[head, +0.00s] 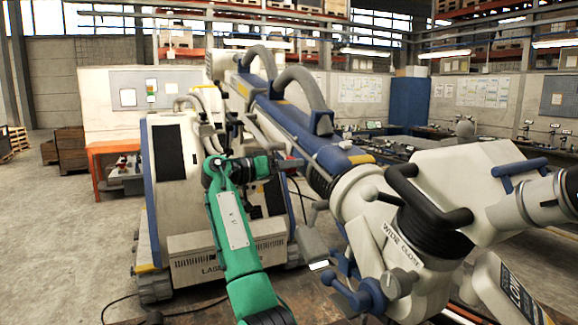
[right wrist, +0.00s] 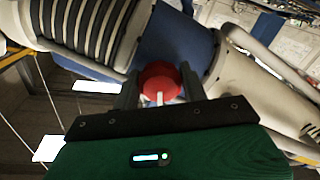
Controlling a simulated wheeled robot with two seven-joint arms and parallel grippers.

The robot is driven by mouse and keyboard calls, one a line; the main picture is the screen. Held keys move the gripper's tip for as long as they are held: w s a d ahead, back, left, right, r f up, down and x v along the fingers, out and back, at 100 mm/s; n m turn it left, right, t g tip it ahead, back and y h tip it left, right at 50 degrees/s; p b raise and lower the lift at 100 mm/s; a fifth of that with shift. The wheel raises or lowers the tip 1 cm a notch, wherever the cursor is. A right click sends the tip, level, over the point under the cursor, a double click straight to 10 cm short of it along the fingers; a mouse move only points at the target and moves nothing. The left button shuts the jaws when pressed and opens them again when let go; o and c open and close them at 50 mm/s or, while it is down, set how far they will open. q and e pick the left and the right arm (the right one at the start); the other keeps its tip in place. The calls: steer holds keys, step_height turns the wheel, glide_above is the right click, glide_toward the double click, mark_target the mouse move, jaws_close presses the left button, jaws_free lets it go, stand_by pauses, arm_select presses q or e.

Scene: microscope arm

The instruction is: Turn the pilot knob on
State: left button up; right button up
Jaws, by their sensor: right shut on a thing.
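The pilot knob (right wrist: 160,80) is round and red with a short white mark, and it sits on the blue part of the microscope arm (head: 300,122). In the right wrist view it is between the two dark fingers of my right gripper (right wrist: 160,90), which are shut on it. In the head view my green right arm reaches up from the bottom, and its gripper (head: 287,163) meets the underside of the blue arm. The knob is mostly hidden there by the fingers. My left gripper is in neither view.
The large white microscope head (head: 440,205) with black handles fills the right side. An orange table (head: 97,165) is at the left, with open floor in front.

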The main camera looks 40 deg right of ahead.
steer(key=n+p, duration=0.1)
steer(key=n, duration=0.2)
steer(key=shift+r+n, duration=0.15)
steer(key=shift+n, duration=0.25)
steer(key=n+p, duration=0.1)
steer(key=n, duration=0.2)
steer(key=shift+r+n+p, duration=0.1)
steer(key=shift+n+p, duration=0.2)
steer(key=n+p, duration=0.2)
steer(key=n, duration=0.2)
steer(key=shift+n+p, duration=1.4)
steer(key=shift+n, duration=0.6)
steer(key=o, duration=1)
steer(key=shift+f, duration=0.2)
